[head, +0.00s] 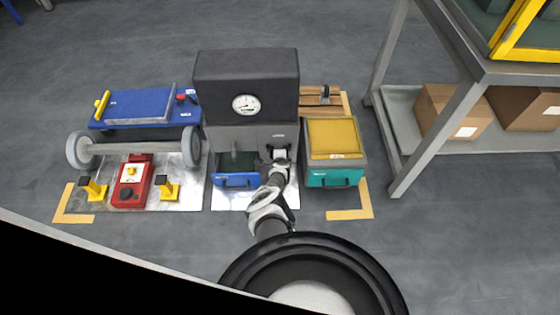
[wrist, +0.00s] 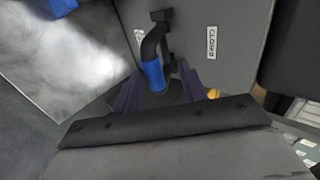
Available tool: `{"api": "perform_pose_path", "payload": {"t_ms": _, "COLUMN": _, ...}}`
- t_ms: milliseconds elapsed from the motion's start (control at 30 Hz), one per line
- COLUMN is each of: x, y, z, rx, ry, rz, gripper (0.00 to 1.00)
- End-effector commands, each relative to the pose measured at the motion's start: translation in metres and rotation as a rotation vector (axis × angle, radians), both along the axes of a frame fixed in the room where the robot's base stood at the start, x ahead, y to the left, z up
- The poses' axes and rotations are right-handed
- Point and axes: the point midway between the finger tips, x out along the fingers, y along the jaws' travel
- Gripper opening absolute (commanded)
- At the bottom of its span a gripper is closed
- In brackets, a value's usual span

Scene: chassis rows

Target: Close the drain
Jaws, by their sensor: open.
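The drain valve looks to be the black lever with a blue grip (wrist: 153,76) in the wrist view, fixed to a grey panel (wrist: 190,25). A white label (wrist: 211,42), turned sideways and appearing to read CLOSED, sits to the right of the lever. The lever points down in the picture, not toward the label. My gripper (wrist: 160,82) is open, its dark fingers on either side of the blue grip; I cannot tell whether they touch it. In the head view my gripper (head: 280,155) is at the front right of the grey machine (head: 222,135), hiding the lever.
A black box with a gauge (head: 245,104) tops the machine. A blue tray (head: 236,181) sits low, left of my gripper. A teal and yellow case (head: 334,150) stands close on the right. A wheeled axle (head: 135,147) and red unit (head: 132,184) are left. A bench (head: 430,120) is farther right.

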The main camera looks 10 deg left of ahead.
Motion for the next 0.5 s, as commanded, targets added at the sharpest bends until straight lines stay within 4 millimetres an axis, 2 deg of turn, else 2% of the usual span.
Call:
{"api": "perform_pose_path", "payload": {"t_ms": 33, "x": -0.004, "y": 0.0, "z": 0.009, "rx": -0.003, "ry": 0.0, "rz": 0.003, "gripper": 0.42}}
{"api": "perform_pose_path", "payload": {"t_ms": 500, "x": -0.049, "y": -0.014, "z": 0.053, "rx": -0.003, "ry": -0.001, "rz": 0.004, "gripper": 0.42}}
